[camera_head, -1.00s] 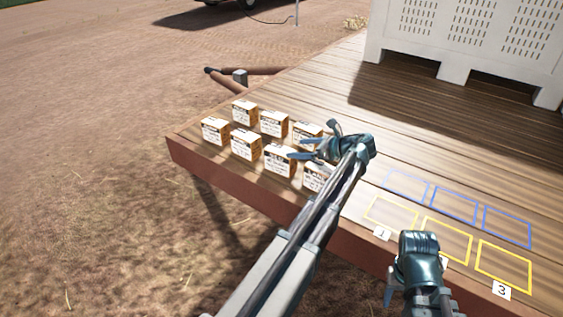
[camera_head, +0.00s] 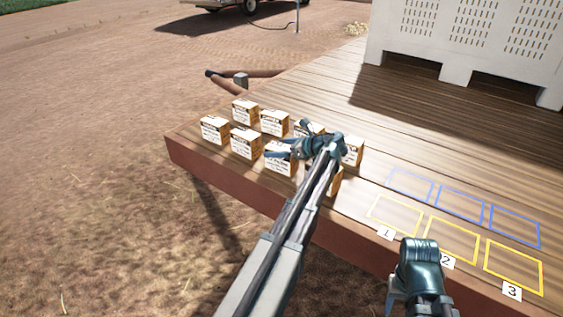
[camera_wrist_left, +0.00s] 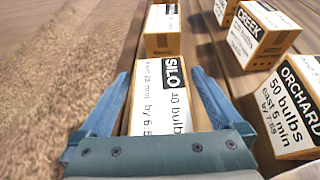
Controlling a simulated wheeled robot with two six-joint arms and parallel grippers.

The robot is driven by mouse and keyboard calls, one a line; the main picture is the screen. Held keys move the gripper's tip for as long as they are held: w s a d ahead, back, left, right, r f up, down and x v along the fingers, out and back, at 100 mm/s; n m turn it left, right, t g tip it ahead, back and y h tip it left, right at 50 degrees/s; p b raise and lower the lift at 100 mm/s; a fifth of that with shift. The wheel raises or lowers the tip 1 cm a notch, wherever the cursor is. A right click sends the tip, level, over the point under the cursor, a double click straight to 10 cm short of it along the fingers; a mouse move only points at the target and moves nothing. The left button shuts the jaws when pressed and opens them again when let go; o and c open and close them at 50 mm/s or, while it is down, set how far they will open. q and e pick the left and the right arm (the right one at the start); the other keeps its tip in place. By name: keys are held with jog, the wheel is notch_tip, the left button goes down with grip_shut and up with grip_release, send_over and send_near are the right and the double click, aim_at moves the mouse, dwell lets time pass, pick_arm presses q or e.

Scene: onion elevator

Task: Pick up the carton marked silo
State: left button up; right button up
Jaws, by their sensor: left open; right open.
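The carton marked silo (camera_wrist_left: 160,95) lies between the two fingers of my left gripper (camera_wrist_left: 160,95) in the left wrist view; its near end is hidden by the gripper body. The fingers stand apart, one on each side, and I cannot tell whether they touch it. In the head view my left gripper (camera_head: 287,142) is open over the front row of cartons; the carton partly under it (camera_head: 279,162) seems to be the silo one, its label too small to read. My right gripper (camera_head: 394,295) is open and empty at the deck's front edge, partly seen.
Beside it stand the orchard carton (camera_wrist_left: 290,110), the creek carton (camera_wrist_left: 262,38) and another carton (camera_wrist_left: 161,35) ahead. Several cartons (camera_head: 246,143) stand in two rows on the wooden deck (camera_head: 400,150). Blue and yellow outlined squares (camera_head: 452,240) lie empty at right; a white bin (camera_head: 465,45) stands behind.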

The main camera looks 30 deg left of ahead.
pick_arm(q)
jog(key=shift+a+f, duration=0.15)
jog(key=shift+a, duration=0.2)
grip_shut()
